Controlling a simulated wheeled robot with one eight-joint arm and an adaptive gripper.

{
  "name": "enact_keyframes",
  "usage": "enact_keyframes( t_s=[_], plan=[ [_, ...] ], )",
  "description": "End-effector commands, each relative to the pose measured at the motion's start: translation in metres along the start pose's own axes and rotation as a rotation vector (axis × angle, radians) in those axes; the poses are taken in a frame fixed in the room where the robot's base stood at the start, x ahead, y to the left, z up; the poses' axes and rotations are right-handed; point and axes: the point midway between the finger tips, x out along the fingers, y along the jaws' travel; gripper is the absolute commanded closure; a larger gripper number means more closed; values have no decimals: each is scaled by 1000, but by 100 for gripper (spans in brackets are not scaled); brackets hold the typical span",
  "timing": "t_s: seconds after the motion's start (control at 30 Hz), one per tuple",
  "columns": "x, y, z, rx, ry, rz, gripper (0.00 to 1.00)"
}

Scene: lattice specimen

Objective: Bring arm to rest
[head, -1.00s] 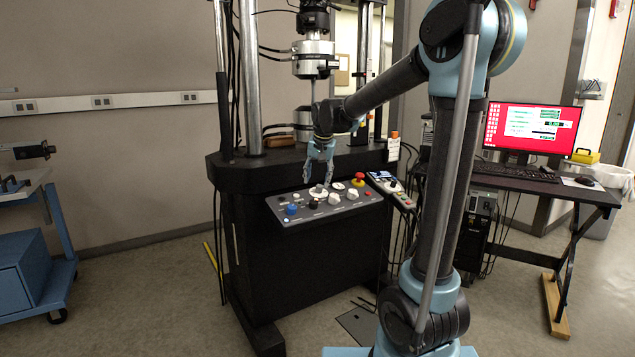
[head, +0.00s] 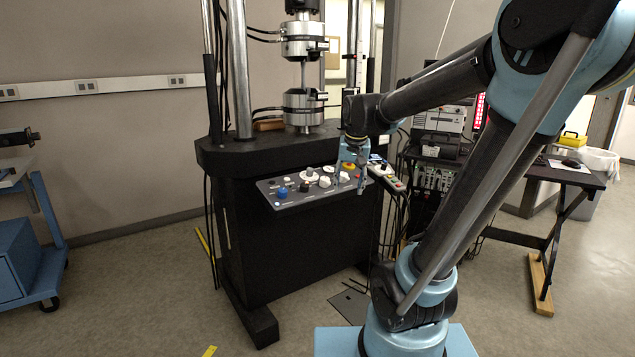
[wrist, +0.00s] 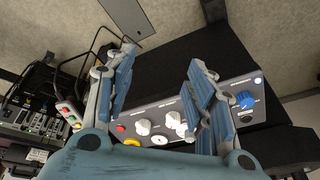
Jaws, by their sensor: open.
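My gripper (head: 348,190) hangs pointing down in front of the right part of the control panel (head: 262,190) in the head view. In the wrist view my gripper (wrist: 157,88) has its two blue-grey fingers spread apart with nothing between them. The panel, with its white knobs and a blue knob (wrist: 245,100), lies beyond the fingers there. I cannot tell the exact gap between the fingertips and the panel.
The black testing machine (head: 290,250) with steel columns carries the panel. A small side control box (head: 390,178) sits right of it. A desk (head: 560,172) stands at the right and a blue cart (head: 40,240) at the left. Open floor lies in front.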

Motion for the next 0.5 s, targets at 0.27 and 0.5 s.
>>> enact_keyframes(
  t_s=[0.27,0.5],
  plan=[
    [11,57,83,-44,-29,28,50],
    [32,94,154,-84,-57,47,50]
  ],
)
